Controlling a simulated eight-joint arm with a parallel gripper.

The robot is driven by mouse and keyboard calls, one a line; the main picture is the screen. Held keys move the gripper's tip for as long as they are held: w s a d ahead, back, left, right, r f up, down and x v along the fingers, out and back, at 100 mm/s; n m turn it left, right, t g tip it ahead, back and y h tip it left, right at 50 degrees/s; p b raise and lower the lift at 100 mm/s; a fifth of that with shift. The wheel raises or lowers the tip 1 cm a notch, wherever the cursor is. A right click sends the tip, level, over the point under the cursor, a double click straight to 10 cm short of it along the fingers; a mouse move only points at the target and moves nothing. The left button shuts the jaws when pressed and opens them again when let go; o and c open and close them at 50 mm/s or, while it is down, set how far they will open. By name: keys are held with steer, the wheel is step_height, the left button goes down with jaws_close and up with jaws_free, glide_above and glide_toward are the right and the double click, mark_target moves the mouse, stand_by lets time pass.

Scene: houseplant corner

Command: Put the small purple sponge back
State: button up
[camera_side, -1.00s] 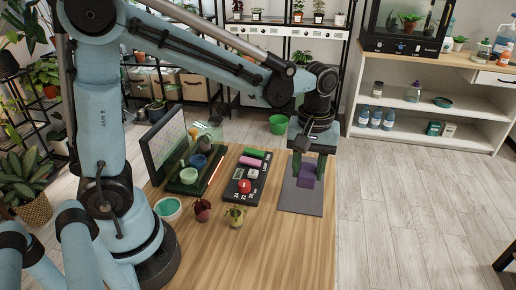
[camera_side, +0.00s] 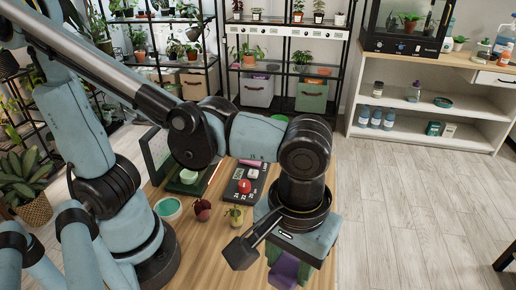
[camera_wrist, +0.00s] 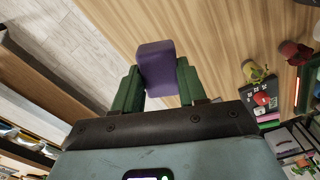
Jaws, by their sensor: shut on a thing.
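The small purple sponge (camera_wrist: 157,70) is a purple block between the two green fingers of my gripper (camera_wrist: 154,85) in the wrist view. My gripper is shut on it. In the side view the sponge (camera_side: 285,268) shows below my gripper (camera_side: 288,270), over the front right part of the wooden table (camera_side: 215,265). Bare wood lies behind the sponge in the wrist view. The grey mat seen earlier at the table's right is hidden behind my arm in the side view.
A black tray (camera_side: 233,198) holds a red thing (camera_side: 244,186), a pink block (camera_side: 250,163) and a white block. Two small potted plants (camera_side: 202,209) (camera_side: 236,217) stand in front of it. A teal bowl (camera_side: 168,208) is at the left. The table's front middle is clear.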

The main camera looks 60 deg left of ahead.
steer(key=w+a+f, duration=0.1)
steer(key=w+f, duration=0.1)
steer(key=w, duration=0.1)
steer(key=w+a+f, duration=0.2)
steer(key=w, duration=0.1)
steer(key=w+a+f, duration=0.2)
steer(key=w, duration=0.1)
steer(key=shift+w+a+f, duration=0.1)
steer(key=shift+w+f, duration=0.05)
steer(key=shift+f, duration=2.05)
steer(key=shift+f, duration=0.15)
steer(key=o, duration=1)
step_height(320, 180, up, 12)
steer(key=shift+w+a+r+m+t, duration=0.15)
steer(key=shift+a+m+t, duration=0.85)
steer(key=shift+a, duration=1.75)
steer(key=shift+a+r+m+t, duration=0.2)
steer(key=shift+a+m+t, duration=0.25)
steer(key=shift+a+t, duration=1.65)
steer(key=shift+w+a+r+m+t, duration=0.15)
steer(key=shift+a+m+t, duration=0.5)
steer(key=shift+a, duration=2.8)
